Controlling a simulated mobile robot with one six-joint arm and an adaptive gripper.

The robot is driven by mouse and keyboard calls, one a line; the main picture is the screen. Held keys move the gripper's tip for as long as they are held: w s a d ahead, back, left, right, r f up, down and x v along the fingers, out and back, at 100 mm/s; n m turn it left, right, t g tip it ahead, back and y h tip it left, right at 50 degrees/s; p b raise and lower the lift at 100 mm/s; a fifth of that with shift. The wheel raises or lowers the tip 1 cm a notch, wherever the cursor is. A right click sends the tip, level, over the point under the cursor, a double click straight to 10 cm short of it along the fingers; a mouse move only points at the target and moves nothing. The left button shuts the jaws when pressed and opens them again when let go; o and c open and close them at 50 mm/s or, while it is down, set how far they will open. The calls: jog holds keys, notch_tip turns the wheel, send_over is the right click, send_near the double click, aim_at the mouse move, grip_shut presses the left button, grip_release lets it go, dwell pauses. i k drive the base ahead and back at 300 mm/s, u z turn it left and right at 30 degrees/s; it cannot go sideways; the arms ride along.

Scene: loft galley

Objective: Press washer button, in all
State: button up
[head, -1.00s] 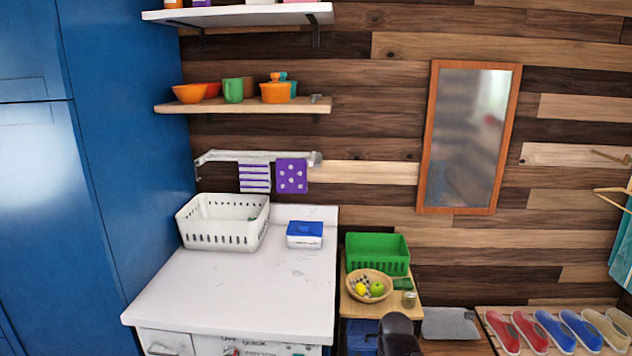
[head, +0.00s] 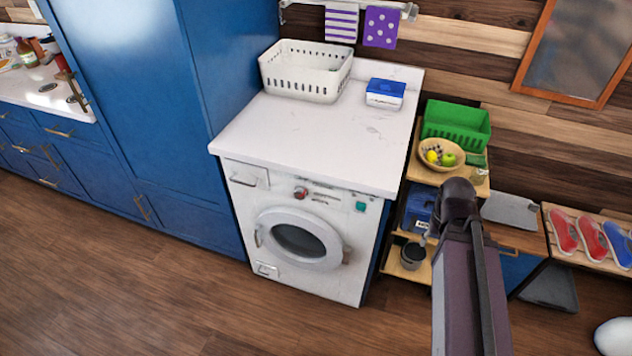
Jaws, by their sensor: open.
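The white washer (head: 340,255) stands under a white counter top, right of the blue tall cabinet. Its round door (head: 298,240) looks closed. On its top front panel are a red-centred knob (head: 300,193) and, further right, a small teal square button (head: 360,206). The panel lettering is too small to read. Nothing covers the button in the head view. My dark arm rises at the lower right, to the right of the washer and apart from it in the picture. I cannot make out my gripper or its fingers.
A white basket (head: 305,88) and a blue-lidded box (head: 385,93) sit on the counter (head: 310,140). Right of the washer is a wooden shelf with a green basket (head: 455,125) and a fruit bowl (head: 427,160). Shoes lie on a low rack (head: 550,230). The wooden floor (head: 180,290) is clear at left.

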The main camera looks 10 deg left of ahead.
aim_at(361, 207)
jog(key=u, duration=1.15)
jog(key=k, duration=0.6)
jog(key=z, duration=0.45)
